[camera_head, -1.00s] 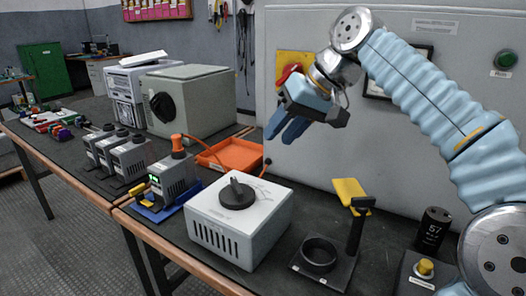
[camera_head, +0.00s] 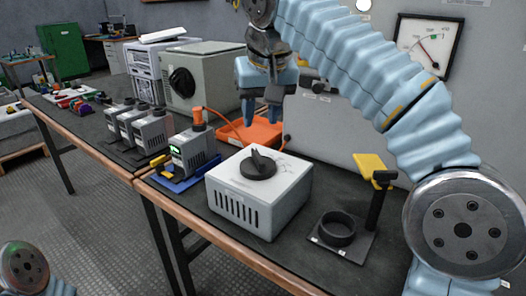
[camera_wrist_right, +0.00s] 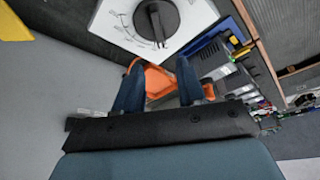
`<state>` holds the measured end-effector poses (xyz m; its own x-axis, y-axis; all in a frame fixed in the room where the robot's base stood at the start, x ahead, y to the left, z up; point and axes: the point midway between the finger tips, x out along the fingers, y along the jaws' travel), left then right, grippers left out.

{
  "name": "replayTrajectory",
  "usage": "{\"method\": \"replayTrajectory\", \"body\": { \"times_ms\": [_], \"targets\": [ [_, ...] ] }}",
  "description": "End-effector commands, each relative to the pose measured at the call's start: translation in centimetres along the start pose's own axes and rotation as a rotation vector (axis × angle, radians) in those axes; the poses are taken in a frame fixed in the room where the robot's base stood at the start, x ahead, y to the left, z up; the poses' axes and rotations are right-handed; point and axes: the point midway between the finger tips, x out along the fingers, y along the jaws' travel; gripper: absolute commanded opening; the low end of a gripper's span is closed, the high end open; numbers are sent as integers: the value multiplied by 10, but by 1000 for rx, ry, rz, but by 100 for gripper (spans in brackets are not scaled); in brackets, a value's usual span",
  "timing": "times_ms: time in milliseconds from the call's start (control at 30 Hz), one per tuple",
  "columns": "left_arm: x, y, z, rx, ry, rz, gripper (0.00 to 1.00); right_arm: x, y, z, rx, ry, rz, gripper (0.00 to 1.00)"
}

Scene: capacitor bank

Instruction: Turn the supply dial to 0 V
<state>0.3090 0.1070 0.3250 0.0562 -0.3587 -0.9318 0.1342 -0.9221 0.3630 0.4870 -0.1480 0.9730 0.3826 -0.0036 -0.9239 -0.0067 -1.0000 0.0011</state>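The supply (camera_head: 262,192) is a white box with dark vent slots on its front, standing on the dark bench. Its black dial (camera_head: 258,165) sits on the top face beside a printed scale. My right gripper (camera_head: 260,118) hangs fingers-down above and behind the supply, apart from the dial. Its two fingers (camera_wrist_right: 157,85) are spread with nothing between them. Of my left arm only a joint shows at the lower left; its gripper is out of view.
An orange tray (camera_head: 232,138) lies behind the supply. A black ring holder (camera_head: 338,230) and a post with a yellow pad (camera_head: 372,166) stand to the right. Grey units (camera_head: 192,150) stand to the left. An analog meter (camera_head: 428,42) hangs on the wall panel.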

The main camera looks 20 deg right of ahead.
Motion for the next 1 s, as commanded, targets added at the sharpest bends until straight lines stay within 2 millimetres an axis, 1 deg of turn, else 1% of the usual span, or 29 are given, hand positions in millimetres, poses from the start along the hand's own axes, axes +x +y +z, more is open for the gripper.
{"method": "replayTrajectory", "body": {
  "times_ms": [33, 200, 300, 400, 500, 600, 867, 967, 1000],
  "targets": [
    [8, -4, 0, -1, 0, -1, 0, 17, 1, 2, 1, -3, 3, 39],
    [19, -10, -1, -4, 4, -4, 0, 57, 1, 2, 2, -3, 2, 39],
    [22, -13, -2, -7, 6, -6, 0, 75, 1, 2, 1, -2, 1, 39],
    [24, -15, -3, -8, 8, -8, 0, 90, 1, 1, 1, -2, 0, 39],
    [26, -16, -3, -9, 10, -9, 0, 99, 1, 1, 1, -2, 0, 39],
    [26, -17, -3, -10, 10, -10, 0, 103, 1, 0, 1, 0, -1, 39],
    [26, -17, -4, -10, 11, -10, 0, 104, 1, 0, 1, 0, -1, 39],
    [26, -17, -4, -10, 11, -10, 0, 104, 1, 0, 1, 0, -1, 26],
    [26, -17, -4, -10, 11, -10, 0, 104, 1, 0, 1, 0, -1, 19]
  ]
}}
